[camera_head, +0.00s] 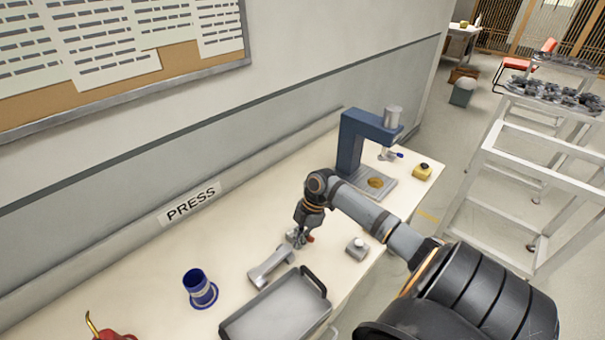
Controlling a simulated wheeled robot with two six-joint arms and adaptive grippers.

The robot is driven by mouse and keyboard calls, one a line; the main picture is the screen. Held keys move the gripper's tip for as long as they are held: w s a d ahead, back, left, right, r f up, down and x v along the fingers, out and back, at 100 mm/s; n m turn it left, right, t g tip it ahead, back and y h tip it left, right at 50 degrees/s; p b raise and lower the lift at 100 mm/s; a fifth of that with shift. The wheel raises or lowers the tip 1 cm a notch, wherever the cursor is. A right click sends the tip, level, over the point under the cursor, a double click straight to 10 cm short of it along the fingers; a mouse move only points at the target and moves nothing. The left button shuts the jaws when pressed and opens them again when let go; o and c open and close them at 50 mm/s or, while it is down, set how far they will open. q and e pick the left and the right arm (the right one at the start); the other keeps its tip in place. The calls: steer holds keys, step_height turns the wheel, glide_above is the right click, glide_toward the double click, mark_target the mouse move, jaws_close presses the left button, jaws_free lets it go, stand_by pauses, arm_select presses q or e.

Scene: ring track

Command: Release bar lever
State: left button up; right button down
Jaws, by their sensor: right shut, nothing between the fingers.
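A grey bar-shaped fixture (271,267) lies on the white table, between the blue cup and my right gripper. A small red tip (311,239) shows right beside the gripper's fingers and may be a lever's knob; the lever itself is mostly hidden. My right gripper (298,241) points down at the far end of the grey fixture. Its fingers are shut with nothing between them. I cannot tell whether they touch the red-tipped part. My left gripper is out of view.
A blue press (352,143) stands farther along the table (240,250), with a yellow button box (422,172) beside it. A small grey box (357,248), a grey tray (275,313), a blue cup (199,288) and a red can (113,336) stand nearer. A white rack (520,165) stands right.

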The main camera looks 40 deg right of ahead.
arm_select(q)
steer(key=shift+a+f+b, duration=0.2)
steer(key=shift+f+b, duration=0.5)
steer(key=shift+b, duration=0.45)
arm_select(e)
steer(key=v, duration=1)
steer(key=shift+w+a+r, duration=0.15)
steer(key=shift+w+a, duration=0.1)
steer(key=shift+w, duration=0.05)
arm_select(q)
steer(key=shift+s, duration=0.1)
